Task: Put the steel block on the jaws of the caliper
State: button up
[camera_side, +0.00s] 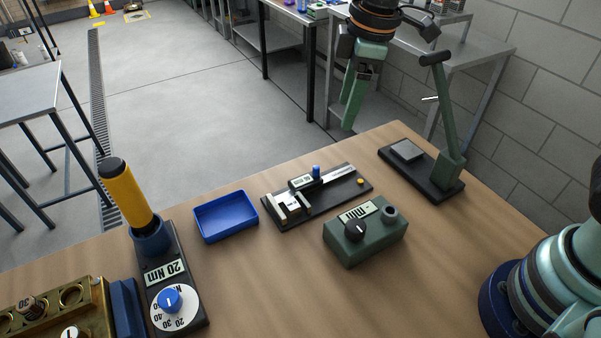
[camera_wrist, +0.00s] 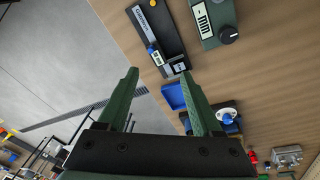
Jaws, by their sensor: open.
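The caliper (camera_side: 340,173) lies on a black base in the middle of the table. It also shows at the top of the wrist view (camera_wrist: 154,35). A small silvery block (camera_side: 291,206), which looks like the steel block, is at the jaw end of the caliper. I cannot tell whether it rests on the jaws or is between them. My gripper (camera_side: 350,100) is raised beyond the table's far edge, apart from the caliper. Its two green fingers are spread and empty in the wrist view (camera_wrist: 160,74).
A blue tray (camera_side: 227,236) stands left of the caliper. A green dial box (camera_side: 365,248) is in front. A lever press (camera_side: 452,165) with a grey plate stands at the right. A yellow-handled torque tester (camera_side: 160,280) is at the left. Bare table lies in front.

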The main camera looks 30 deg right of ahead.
jog(key=s+d+r+m+t, duration=0.3)
jog(key=s+d+m, duration=0.6)
jog(key=d+m, duration=0.2)
jog(key=d, duration=0.2)
jog(key=shift+s+d+m+t+h, duration=0.3)
jog(key=shift+s+d+t, duration=0.05)
jog(key=shift+d+t, duration=0.05)
